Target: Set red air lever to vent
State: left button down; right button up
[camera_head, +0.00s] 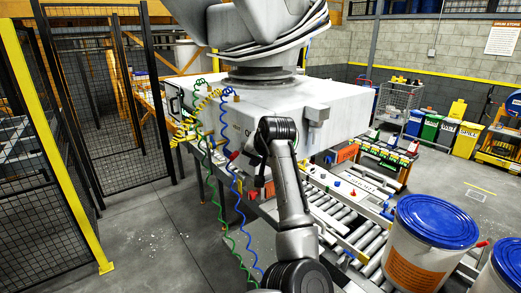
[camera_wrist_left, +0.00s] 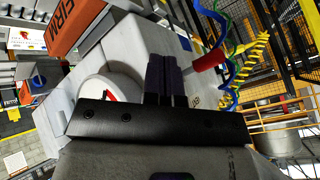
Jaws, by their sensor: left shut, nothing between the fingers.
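A red handle-like piece (camera_head: 234,155), which looks like the red air lever, shows at the near face of the big pale machine housing (camera_head: 300,97), beside the coiled hoses. In the left wrist view it is a red cylinder (camera_wrist_left: 209,60) right of my fingers. My left gripper (camera_head: 260,182) is in front of the housing, just right of the red piece in the head view. Its dark fingers (camera_wrist_left: 165,77) are together and empty. A gap shows between them and the red piece in the wrist view. The lever's base and marked positions cannot be made out.
Blue (camera_head: 238,200), green and yellow coiled hoses hang close left of the gripper. A round white gauge with a red needle (camera_wrist_left: 97,92) shows left of the fingers. A roller conveyor (camera_head: 335,215) and a blue-lidded pail (camera_head: 432,245) stand right. Floor at left is clear.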

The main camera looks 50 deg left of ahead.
aim_at(237, 153)
pick_arm(q)
jog(key=shift+s+a+r+p, duration=0.1)
jog(key=shift+s+a+p, duration=0.1)
jog(key=shift+s+a, duration=0.25)
jog(key=shift+s+a+r+p, duration=0.1)
jog(key=shift+s+a+p, duration=0.15)
jog(key=shift+a, duration=0.45)
jog(key=shift+s+a+r+p, duration=0.15)
jog(key=shift+s+a, duration=0.2)
jog(key=shift+a, duration=0.2)
jog(key=shift+f, duration=0.1)
